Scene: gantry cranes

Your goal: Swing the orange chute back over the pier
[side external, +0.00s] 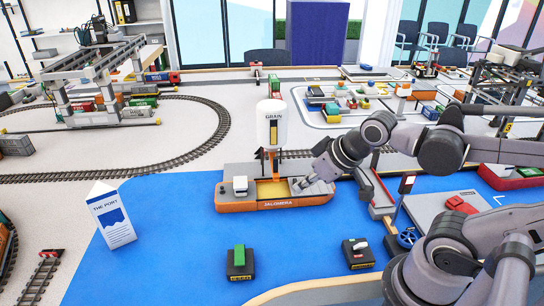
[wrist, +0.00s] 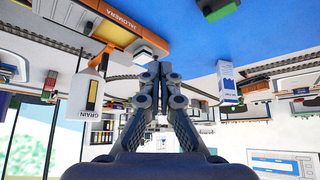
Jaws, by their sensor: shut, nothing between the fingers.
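The white grain silo (side external: 271,125) stands behind the orange ship Jalomera (side external: 275,205). The pale quay (side external: 205,168) lies behind the ship. The chute's exact angle is unclear.
Blue water (side external: 190,235) is open in front of the ship. The Port sign (side external: 111,215) stands left. A red-and-white signal post (side external: 405,187) is right.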

